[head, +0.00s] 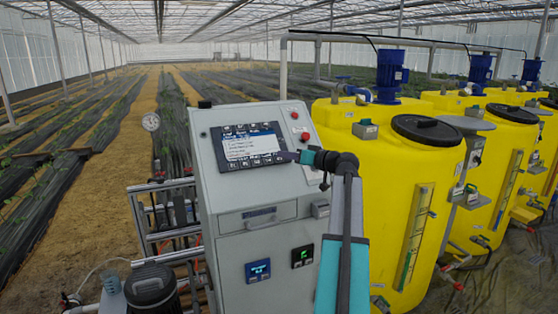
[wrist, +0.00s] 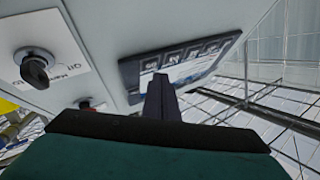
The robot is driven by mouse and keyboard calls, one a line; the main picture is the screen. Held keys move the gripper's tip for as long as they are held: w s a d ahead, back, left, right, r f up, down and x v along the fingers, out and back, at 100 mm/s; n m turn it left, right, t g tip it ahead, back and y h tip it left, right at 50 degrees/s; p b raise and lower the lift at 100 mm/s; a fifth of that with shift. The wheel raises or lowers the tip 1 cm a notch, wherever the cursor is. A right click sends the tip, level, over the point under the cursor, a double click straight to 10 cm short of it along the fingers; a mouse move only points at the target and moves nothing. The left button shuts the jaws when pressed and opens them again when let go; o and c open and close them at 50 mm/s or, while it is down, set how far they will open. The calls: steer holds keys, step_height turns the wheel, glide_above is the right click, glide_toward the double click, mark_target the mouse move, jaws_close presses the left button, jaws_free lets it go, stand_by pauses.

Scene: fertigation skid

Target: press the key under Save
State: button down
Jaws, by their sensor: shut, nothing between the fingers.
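The control panel's display unit (head: 250,147) sits on the sloped top of a grey cabinet, with a lit screen and a dark frame. Small keys run along its upper and lower edges; their labels and the word Save are too small to read. My gripper (head: 284,156) is shut and empty, its tip at the lower right corner of the display, partly hiding that part of the lower edge. In the wrist view the shut fingers (wrist: 160,85) point at the frame, where a row of several square keys (wrist: 183,55) shows. I cannot tell whether the tip touches.
Yellow tanks (head: 385,160) stand close on the right.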

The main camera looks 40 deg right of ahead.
steer(key=shift+w+d+f+b, duration=0.2)
steer(key=shift+w+f+b, duration=0.35)
steer(key=shift+b, duration=0.7)
stand_by(1.4)
steer(key=shift+s, duration=0.2)
steer(key=shift+s+a+r, duration=0.2)
steer(key=shift+s+r, duration=0.2)
steer(key=shift+r, duration=0.1)
steer(key=shift+r, duration=0.1)
stand_by(0.5)
steer(key=shift+s+a+r, duration=0.3)
steer(key=shift+s+r, duration=0.5)
steer(key=shift+r, duration=0.1)
steer(key=shift+s+a+r, duration=0.3)
steer(key=shift+s+r, duration=0.45)
steer(key=shift+r, duration=0.1)
